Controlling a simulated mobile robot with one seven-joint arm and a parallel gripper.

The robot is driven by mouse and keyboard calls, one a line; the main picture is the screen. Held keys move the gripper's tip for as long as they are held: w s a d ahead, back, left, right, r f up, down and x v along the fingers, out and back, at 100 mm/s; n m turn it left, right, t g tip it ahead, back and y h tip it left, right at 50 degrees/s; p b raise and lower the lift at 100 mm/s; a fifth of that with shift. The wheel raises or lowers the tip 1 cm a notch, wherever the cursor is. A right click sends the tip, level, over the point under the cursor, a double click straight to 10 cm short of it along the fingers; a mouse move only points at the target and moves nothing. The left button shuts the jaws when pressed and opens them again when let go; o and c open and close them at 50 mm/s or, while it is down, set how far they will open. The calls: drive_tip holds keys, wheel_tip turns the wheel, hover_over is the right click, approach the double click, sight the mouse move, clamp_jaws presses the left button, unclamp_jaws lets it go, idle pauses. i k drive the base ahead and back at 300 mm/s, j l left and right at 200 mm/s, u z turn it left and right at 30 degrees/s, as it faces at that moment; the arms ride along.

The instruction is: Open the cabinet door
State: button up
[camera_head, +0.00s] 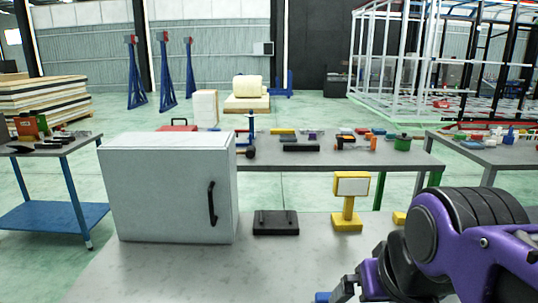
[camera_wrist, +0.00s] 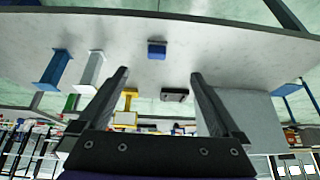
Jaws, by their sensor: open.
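The white-grey cabinet (camera_head: 165,190) stands on the near table, left of centre in the head view. Its door appears shut, with a black vertical bar handle (camera_head: 212,203) near the door's right edge. In the wrist view the cabinet (camera_wrist: 252,112) is a grey box at the right, partly behind a finger; its handle cannot be made out there. My gripper (camera_wrist: 160,77) is open, with nothing between its two dark fingers. In the head view my purple and black arm enters at the lower right, and the gripper is right of the cabinet, nearer the camera and apart from it.
A black block (camera_head: 276,225) and a yellow stand (camera_head: 347,222) sit right of the cabinet. A blue block (camera_wrist: 157,50) lies on the table near my gripper. Blue and white I-shaped pieces (camera_wrist: 55,70) show in the wrist view. The tabletop (camera_head: 165,275) before the cabinet is clear.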

sight(167, 194)
drive_tip(key=j+u, duration=0.1)
drive_tip(key=u, duration=0.3)
drive_tip(key=j+u, duration=0.1)
drive_tip(key=u, duration=0.3)
